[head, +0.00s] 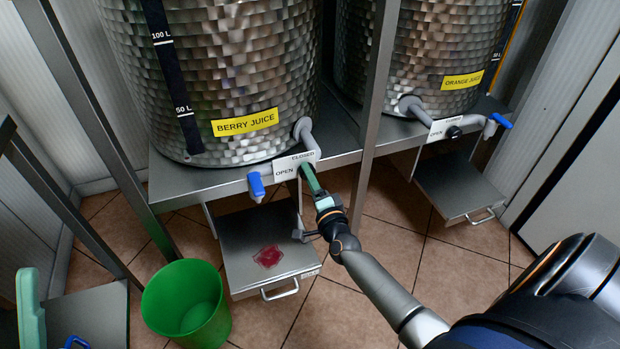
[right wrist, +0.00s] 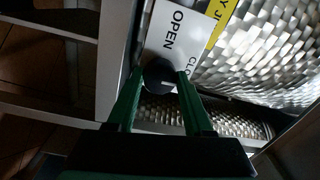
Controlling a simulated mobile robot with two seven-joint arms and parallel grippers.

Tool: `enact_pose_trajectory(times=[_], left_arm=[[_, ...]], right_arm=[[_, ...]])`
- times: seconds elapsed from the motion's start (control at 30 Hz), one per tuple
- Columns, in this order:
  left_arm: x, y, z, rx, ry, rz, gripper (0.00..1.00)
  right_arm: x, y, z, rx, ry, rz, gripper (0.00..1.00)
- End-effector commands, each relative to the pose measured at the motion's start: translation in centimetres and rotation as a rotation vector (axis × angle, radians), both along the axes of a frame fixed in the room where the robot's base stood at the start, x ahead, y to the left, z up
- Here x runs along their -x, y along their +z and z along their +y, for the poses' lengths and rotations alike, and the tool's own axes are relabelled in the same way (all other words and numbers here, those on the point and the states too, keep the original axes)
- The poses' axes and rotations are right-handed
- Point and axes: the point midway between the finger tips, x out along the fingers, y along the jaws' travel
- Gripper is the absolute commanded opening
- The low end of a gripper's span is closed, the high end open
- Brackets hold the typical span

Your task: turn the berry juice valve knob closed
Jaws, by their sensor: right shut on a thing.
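The berry juice tank (head: 215,85) is a hammered metal drum with a yellow BERRY JUICE label (head: 245,122). Its grey outlet pipe (head: 306,135) runs down to a white OPEN/CLOSED plate (head: 288,168). My right gripper (head: 308,172) reaches this plate from the lower right. In the right wrist view, its green fingers (right wrist: 158,82) are shut on the round black valve knob (right wrist: 158,74), beside the white plate (right wrist: 174,35). The knob is hidden by the gripper in the head view. I cannot tell the knob's exact setting.
A blue-handled spout (head: 256,186) hangs at the shelf's front edge. Below is a metal platform (head: 245,230) with a red stain (head: 268,256). A green bucket (head: 187,300) stands on the floor. A metal post (head: 372,110) rises close right of my gripper. The orange juice tank (head: 440,45) is farther right.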

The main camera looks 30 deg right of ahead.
Motion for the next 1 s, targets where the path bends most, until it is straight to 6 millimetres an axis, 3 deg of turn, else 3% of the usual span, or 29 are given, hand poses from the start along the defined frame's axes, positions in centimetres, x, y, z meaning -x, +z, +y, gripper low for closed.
enact_pose_trajectory(times=[0.7,0.73,1.0], left_arm=[[-0.02,-0.10,-0.02,-0.003,-0.001,0.000,0.50],[-0.02,-0.09,-0.02,-0.003,-0.002,-0.001,0.50],[-0.02,-0.07,-0.01,-0.004,0.000,-0.002,0.50]], right_arm=[[0.04,-0.07,0.05,-0.071,0.000,-0.016,0.00],[0.04,-0.07,0.05,-0.071,0.000,-0.016,0.55],[0.02,-0.04,0.03,-0.068,0.000,-0.016,0.81]])
